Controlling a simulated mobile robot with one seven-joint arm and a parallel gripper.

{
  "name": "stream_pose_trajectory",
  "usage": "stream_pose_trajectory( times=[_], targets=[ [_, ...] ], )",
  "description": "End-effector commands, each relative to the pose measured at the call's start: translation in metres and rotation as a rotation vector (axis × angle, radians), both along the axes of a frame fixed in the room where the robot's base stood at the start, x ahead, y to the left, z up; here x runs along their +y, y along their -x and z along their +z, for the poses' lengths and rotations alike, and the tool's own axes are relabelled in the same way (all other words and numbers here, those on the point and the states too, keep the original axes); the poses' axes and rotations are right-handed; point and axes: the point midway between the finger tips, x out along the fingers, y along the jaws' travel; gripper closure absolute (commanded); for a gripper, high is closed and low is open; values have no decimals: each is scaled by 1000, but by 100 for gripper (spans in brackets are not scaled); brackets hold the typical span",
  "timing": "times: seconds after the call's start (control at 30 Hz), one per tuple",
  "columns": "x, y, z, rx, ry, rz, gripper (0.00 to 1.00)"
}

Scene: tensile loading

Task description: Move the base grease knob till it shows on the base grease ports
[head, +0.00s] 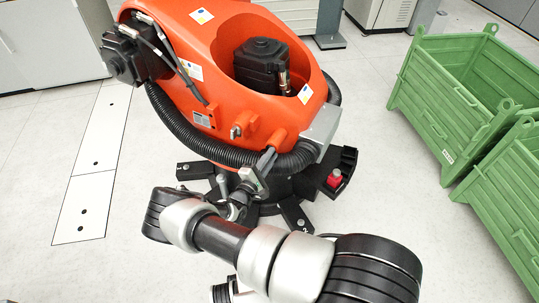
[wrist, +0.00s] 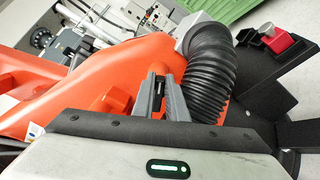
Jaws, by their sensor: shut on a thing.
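The large orange machine (head: 215,75) stands on a black base with spread feet (head: 297,214). My gripper (head: 265,160) is low in front of the orange body, close beside the ribbed black hose. In the wrist view my gripper's grey fingers (wrist: 160,84) are close together against the orange body. A small dark part (wrist: 158,85) shows between the fingertips; I cannot tell whether it is the base grease knob. A red block (head: 335,178) sits on the base's right side, apart from the gripper; it also shows in the wrist view (wrist: 275,40). I cannot make out the grease ports.
The ribbed black hose (wrist: 208,75) curves right beside my fingers. A grey box (head: 322,130) is fixed above the base at right. Green crates (head: 455,95) stand at the right. Grey cabinets (head: 45,45) stand at the back left. The left floor is clear.

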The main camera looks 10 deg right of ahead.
Motion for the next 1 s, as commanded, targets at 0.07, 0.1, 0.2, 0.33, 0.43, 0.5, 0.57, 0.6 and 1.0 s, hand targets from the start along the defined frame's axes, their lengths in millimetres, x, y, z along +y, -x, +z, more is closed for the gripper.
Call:
stream_pose_trajectory(
  times=[0.07,0.1,0.2,0.33,0.43,0.5,0.57,0.6,1.0],
  targets=[
    [1,1,-2,-23,-32,2,100],
    [1,1,-2,-34,-45,2,100],
    [1,1,-3,-57,-72,2,100],
    [1,1,-4,-75,-94,2,100],
    [1,1,-4,-83,-103,2,100],
    [1,1,-4,-84,-105,2,100],
    [1,1,-4,-85,-106,2,100],
    [1,1,-4,-85,-106,2,100],
    [0,1,-4,-86,-105,1,69]
  ],
)
